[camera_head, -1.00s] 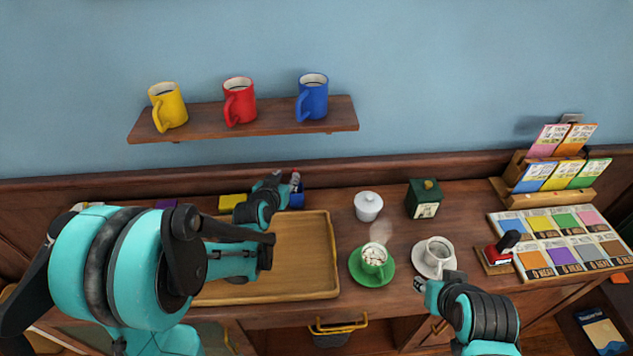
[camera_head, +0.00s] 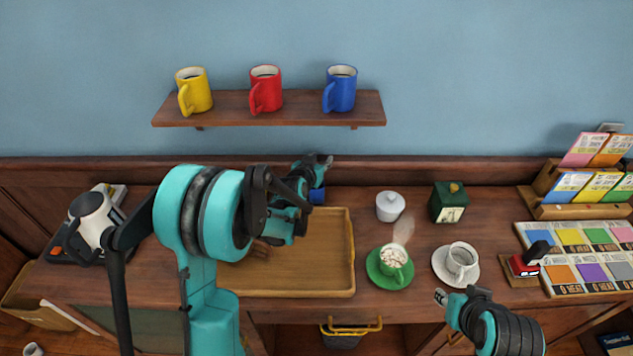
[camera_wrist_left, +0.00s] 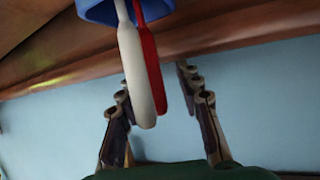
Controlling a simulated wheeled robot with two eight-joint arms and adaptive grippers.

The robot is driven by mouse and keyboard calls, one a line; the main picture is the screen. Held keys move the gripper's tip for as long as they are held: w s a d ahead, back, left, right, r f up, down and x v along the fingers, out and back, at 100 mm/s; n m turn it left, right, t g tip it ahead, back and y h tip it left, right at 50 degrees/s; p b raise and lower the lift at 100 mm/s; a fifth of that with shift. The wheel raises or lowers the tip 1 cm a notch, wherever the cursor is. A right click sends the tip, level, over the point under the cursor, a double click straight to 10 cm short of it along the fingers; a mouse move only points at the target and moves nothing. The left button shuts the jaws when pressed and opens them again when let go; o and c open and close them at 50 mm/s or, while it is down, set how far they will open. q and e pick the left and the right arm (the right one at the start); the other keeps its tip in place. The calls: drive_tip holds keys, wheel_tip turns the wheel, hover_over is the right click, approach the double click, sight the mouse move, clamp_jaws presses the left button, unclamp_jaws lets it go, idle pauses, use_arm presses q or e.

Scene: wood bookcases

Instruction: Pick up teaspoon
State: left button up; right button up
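A blue cup (camera_head: 316,195) stands at the back of the counter, behind the wooden tray. The left wrist view shows its rim (camera_wrist_left: 98,8) with a white handle (camera_wrist_left: 138,65) and a red handle (camera_wrist_left: 150,55) sticking out. Which one is the teaspoon I cannot tell; the ends inside the cup are hidden. My left gripper (camera_head: 320,162) is just above the cup. In the left wrist view my left gripper (camera_wrist_left: 160,110) is open, with both handles showing between its fingers. My right gripper (camera_head: 441,297) is at the counter's front edge; its opening is unclear.
The tray (camera_head: 348,250) lies below my left arm. A green cup (camera_head: 396,258), a white cup (camera_head: 462,258), a lidded white pot (camera_head: 389,207) and a green box (camera_head: 449,203) stand to the right. A shelf (camera_head: 222,108) with three mugs hangs above.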

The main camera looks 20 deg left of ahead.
use_arm(q)
clamp_jaws()
drive_tip(key=shift+r, duration=0.1)
idle(0.3)
